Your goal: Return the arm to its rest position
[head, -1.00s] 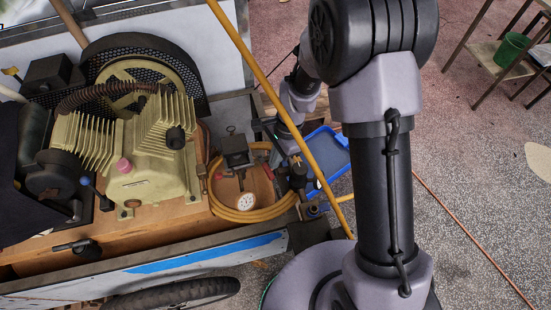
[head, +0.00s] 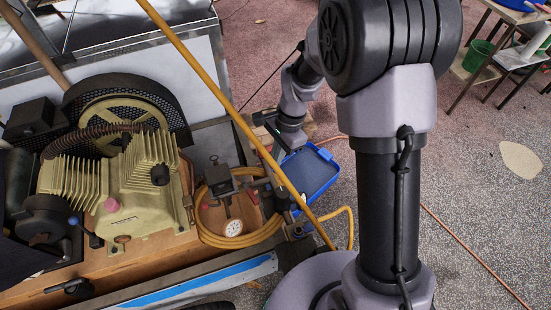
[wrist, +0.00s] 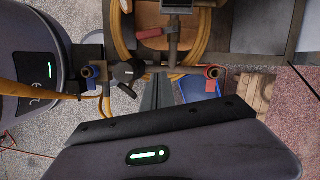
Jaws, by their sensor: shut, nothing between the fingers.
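My arm rises on the right of the head view and bends down behind the slanting yellow hose, beside the compressor cart's right end. My gripper (wrist: 158,88) shows in the wrist view as two dark fingers closed together with nothing between them. They point toward the cart's pipe fittings. A black knob (wrist: 128,72) and a blue-handled valve (wrist: 88,72) lie left of the fingers, and a red-handled valve (wrist: 212,72) lies right. I cannot tell the exact gap to them. In the head view the fingertips are hard to make out.
The yellow-green compressor (head: 140,190) sits on the cart, with a coiled yellow hose (head: 212,238) and a pressure gauge (head: 233,228) at its right. A blue tray (head: 318,172) lies beyond my arm. Open speckled floor (head: 470,210) is at right, with an orange cord across it.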

